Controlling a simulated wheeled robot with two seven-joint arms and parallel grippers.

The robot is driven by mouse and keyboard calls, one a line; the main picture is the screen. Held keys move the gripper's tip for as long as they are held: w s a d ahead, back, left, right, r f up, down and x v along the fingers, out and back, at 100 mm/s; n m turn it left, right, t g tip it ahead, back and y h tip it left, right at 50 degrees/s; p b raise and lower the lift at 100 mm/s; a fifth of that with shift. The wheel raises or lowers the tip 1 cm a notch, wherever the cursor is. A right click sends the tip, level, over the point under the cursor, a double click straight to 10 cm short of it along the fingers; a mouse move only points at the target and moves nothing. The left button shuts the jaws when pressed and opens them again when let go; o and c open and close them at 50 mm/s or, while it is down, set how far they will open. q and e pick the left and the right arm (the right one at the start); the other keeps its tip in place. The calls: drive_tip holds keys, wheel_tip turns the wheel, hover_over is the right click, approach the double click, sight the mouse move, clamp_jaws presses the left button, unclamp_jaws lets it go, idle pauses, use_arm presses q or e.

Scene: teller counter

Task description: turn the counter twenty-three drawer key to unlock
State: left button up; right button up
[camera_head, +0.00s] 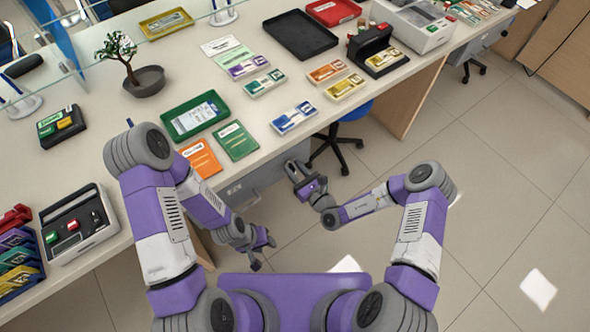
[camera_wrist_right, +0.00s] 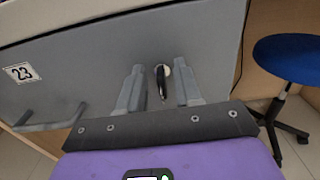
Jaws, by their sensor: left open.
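The grey drawer front (camera_wrist_right: 85,65) bears a white 23 label (camera_wrist_right: 22,72) and a bar handle (camera_wrist_right: 50,118) in the right wrist view. A dark key (camera_wrist_right: 161,82) sits in a round lock on this front. My right gripper (camera_wrist_right: 160,88) is open, its two fingers on either side of the key with a gap on each side. In the head view my right gripper (camera_head: 293,172) is at the grey front below the counter edge; the key cannot be made out there. My left gripper (camera_head: 264,252) is open and empty, low in front of the counter.
The counter (camera_head: 100,165) above holds a green tray (camera_head: 195,115), green and orange booklets, banknote bundles and a potted tree (camera_head: 145,80). A blue stool (camera_head: 350,110) stands just right of the drawer. The floor to the right is clear.

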drive_tip(key=shift+c, duration=0.5)
clamp_jaws()
